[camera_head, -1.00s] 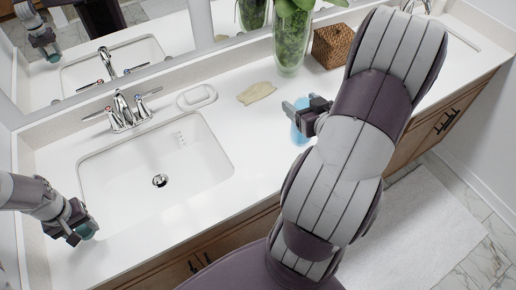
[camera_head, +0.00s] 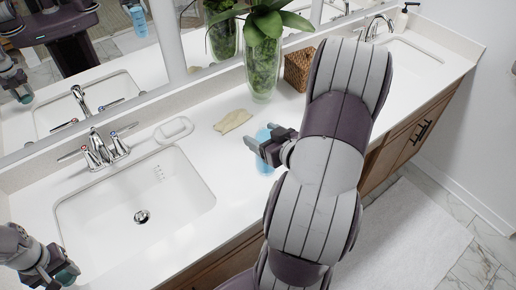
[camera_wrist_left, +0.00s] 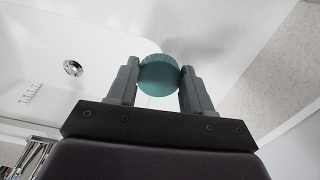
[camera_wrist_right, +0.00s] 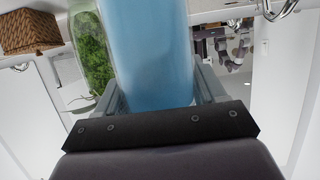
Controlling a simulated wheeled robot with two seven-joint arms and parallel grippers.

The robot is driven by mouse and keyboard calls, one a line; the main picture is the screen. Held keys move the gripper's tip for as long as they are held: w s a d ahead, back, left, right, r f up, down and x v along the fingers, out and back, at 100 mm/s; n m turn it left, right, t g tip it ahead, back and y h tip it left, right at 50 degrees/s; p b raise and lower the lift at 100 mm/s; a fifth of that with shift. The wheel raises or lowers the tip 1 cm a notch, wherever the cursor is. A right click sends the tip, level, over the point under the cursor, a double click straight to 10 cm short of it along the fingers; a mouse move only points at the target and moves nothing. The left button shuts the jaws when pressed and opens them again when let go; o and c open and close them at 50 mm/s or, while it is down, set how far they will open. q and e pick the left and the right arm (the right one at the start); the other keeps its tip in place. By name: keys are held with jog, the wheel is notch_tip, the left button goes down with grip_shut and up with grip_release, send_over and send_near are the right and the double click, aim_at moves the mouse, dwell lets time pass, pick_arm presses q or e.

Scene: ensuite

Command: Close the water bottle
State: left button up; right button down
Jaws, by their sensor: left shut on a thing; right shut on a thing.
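The blue translucent water bottle (camera_head: 265,137) is at the counter's front part, partly hidden by my right gripper (camera_head: 264,146). In the right wrist view the bottle (camera_wrist_right: 150,50) fills the space between the fingers, and my right gripper is shut on it. A round teal cap (camera_wrist_left: 159,75) is pinched between the fingertips of my left gripper (camera_wrist_left: 159,78). In the head view my left gripper (camera_head: 62,272) is at the lower left, left of the front of the sink, with the cap (camera_head: 67,274) in it. Cap and bottle are far apart. The bottle's mouth is not clearly visible.
A sink (camera_head: 140,205) with a faucet (camera_head: 100,148) lies between the grippers. A soap dish (camera_head: 174,130), a beige cloth (camera_head: 233,121), a glass vase with a plant (camera_head: 262,65) and a wicker basket (camera_head: 298,70) stand behind. A mirror runs along the back.

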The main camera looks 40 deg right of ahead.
jog(key=w+a+f, duration=0.3)
jog(key=w+f, duration=0.2)
jog(key=w, duration=0.4)
jog(key=shift+w+a+f+p, duration=0.15)
jog(key=shift+f+p, duration=0.2)
jog(key=shift+f, duration=0.05)
jog(key=shift+f, duration=2)
